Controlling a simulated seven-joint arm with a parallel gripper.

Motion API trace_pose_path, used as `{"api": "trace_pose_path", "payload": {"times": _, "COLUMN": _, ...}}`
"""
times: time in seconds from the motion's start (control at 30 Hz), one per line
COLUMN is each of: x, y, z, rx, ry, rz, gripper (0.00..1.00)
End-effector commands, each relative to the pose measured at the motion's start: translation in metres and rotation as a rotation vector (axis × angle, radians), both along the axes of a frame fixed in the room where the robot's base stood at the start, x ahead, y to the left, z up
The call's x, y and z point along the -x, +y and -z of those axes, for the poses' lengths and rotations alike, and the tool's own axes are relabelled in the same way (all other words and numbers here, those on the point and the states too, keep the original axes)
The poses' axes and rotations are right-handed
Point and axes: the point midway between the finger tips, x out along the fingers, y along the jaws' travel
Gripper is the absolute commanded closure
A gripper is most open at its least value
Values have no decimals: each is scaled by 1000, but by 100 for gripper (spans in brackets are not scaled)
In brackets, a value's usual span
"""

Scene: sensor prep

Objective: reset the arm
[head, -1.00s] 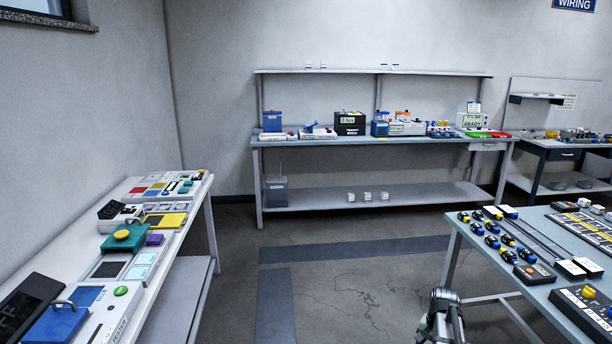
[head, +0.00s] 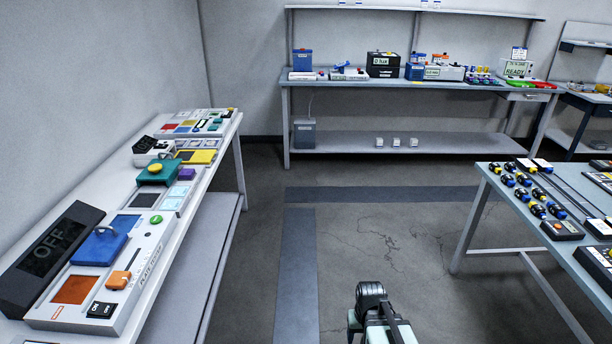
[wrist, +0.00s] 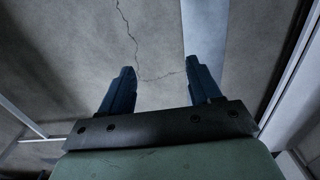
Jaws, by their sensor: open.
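My gripper (wrist: 158,78) shows in the wrist view with its two dark blue fingers spread apart. Nothing is between them, only the grey cracked floor beyond. In the head view part of my arm (head: 374,312) shows at the bottom, over the open floor between the left bench and the right table. The fingertips cannot be made out in the head view. My gripper touches nothing that I can see.
The left bench (head: 208,222) holds a plate tester (head: 142,282), a dark OFF display (head: 48,256) and several devices. The right table (head: 487,180) holds several sensors and boxes. The back bench (head: 350,87) carries equipment. The floor (head: 400,240) between them is clear.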

Motion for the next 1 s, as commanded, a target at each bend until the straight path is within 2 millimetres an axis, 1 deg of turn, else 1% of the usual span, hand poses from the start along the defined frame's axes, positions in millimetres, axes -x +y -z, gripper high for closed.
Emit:
{"api": "trace_pose_path", "payload": {"times": 0.03, "x": 6, "y": -1, "z": 8, "rx": 0, "ry": 16, "rz": 2, "gripper": 37}}
{"api": "trace_pose_path", "payload": {"times": 0.27, "x": 37, "y": -1, "z": 42, "rx": 1, "ry": 92, "rz": 5, "gripper": 37}}
{"api": "trace_pose_path", "payload": {"times": 0.37, "x": 57, "y": -1, "z": 61, "rx": 1, "ry": 136, "rz": 6, "gripper": 37}}
{"api": "trace_pose_path", "payload": {"times": 0.5, "x": 90, "y": -2, "z": 89, "rx": 0, "ry": 206, "rz": 7, "gripper": 37}}
{"api": "trace_pose_path", "payload": {"times": 0.57, "x": 105, "y": -2, "z": 101, "rx": 0, "ry": 237, "rz": 7, "gripper": 37}}
{"api": "trace_pose_path", "payload": {"times": 0.7, "x": 141, "y": -2, "z": 125, "rx": 1, "ry": 307, "rz": 8, "gripper": 37}}
{"api": "trace_pose_path", "payload": {"times": 0.77, "x": 157, "y": -2, "z": 135, "rx": 1, "ry": 338, "rz": 8, "gripper": 37}}
{"api": "trace_pose_path", "payload": {"times": 1.0, "x": 223, "y": -2, "z": 169, "rx": 1, "ry": 458, "rz": 9, "gripper": 37}}
